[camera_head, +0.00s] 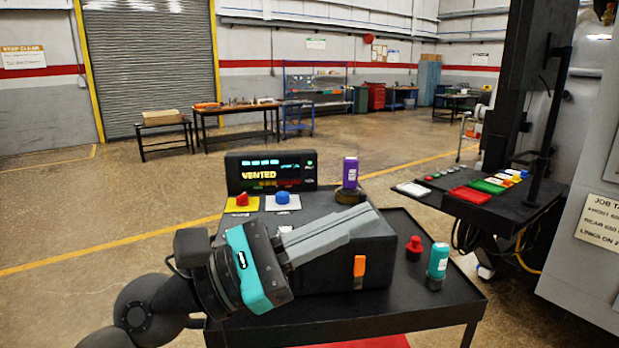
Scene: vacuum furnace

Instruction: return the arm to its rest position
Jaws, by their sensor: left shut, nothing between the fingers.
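My left gripper (357,226) comes in from the lower left on my left arm (160,305). Its fingers are shut with nothing between them and point right, in front of the dark box (345,275) on the black cart (455,305). The gripper hides part of the box's top and front. My right gripper does not show.
A purple cylinder (350,172), a teal cylinder (438,260) and a red knob-like piece (414,247) are right. A control panel (500,190) and grey furnace (590,245) bound the right side.

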